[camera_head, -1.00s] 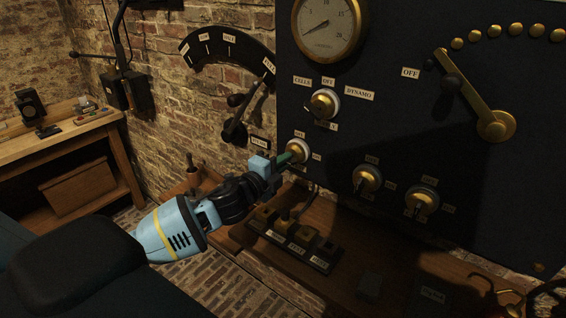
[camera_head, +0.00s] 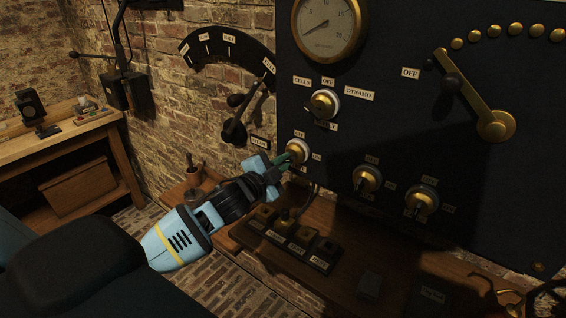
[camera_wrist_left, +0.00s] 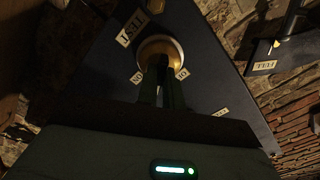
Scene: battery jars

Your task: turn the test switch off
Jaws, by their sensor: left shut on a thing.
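The test switch (camera_head: 299,147) is a small round brass switch with a pale rim, low on the left edge of the dark panel. In the left wrist view its brass dome (camera_wrist_left: 160,47) lies just beyond the fingers, with a TEST label (camera_wrist_left: 131,27) beside it. My left gripper (camera_head: 289,158) reaches it from the lower left; its green fingers are shut on the switch's lever. In the wrist view the fingers (camera_wrist_left: 163,72) cover the lever, so its exact position is hidden. My right gripper is in neither view.
Other switches sit nearby: the cells/dynamo switch (camera_head: 324,103) above and two brass switches (camera_head: 368,179) (camera_head: 422,203) to the right. A black lever (camera_head: 234,125) is on the brick wall at left. A wooden bench with a labelled block (camera_head: 296,240) lies below.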

